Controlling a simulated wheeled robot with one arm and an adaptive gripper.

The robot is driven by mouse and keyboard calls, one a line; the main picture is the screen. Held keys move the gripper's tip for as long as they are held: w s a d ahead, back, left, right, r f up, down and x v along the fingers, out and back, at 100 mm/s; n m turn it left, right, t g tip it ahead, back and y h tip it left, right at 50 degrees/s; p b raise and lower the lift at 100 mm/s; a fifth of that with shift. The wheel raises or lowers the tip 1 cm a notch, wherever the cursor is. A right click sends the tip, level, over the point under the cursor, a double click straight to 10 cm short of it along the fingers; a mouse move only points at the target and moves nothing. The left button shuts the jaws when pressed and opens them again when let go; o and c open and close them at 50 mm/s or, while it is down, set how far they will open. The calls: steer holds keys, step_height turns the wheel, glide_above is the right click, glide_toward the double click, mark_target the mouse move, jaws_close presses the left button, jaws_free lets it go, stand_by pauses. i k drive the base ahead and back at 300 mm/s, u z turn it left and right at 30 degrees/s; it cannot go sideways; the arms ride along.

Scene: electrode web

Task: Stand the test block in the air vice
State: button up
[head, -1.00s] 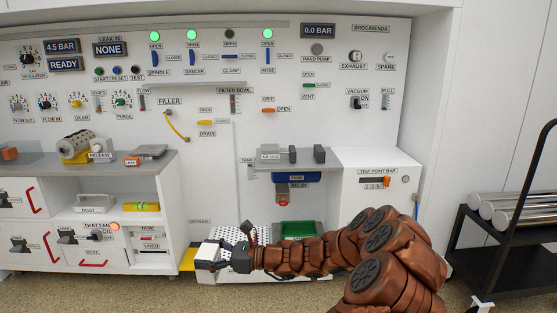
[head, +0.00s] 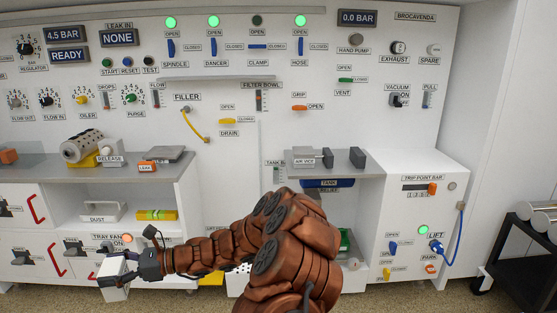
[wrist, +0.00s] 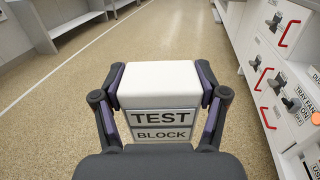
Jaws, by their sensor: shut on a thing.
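The test block (wrist: 158,85) is a white block with a "TEST BLOCK" label. It fills the space between the two fingers of my gripper (wrist: 160,100) in the wrist view, and both fingers press its sides. In the head view, my gripper (head: 118,271) is low at the lower left with the white block (head: 116,293) in it, in front of the drawer fronts. The air vice (head: 312,161) stands on the grey shelf right of centre, with a grey labelled body and dark jaws. A gap shows between the labelled body and the dark block to its right.
My arm crosses in front of the lower cabinet and hides part of it. The grey bench top (head: 95,168) at left holds a perforated cylinder (head: 88,146). A black cart (head: 520,245) stands at far right. Open floor shows in the wrist view.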

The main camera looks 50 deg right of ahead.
mark_target(343, 164)
steer(key=z, duration=0.3)
steer(key=i, duration=0.8)
steer(key=z, duration=0.95)
steer(key=i, duration=0.4)
steer(key=z, duration=0.3)
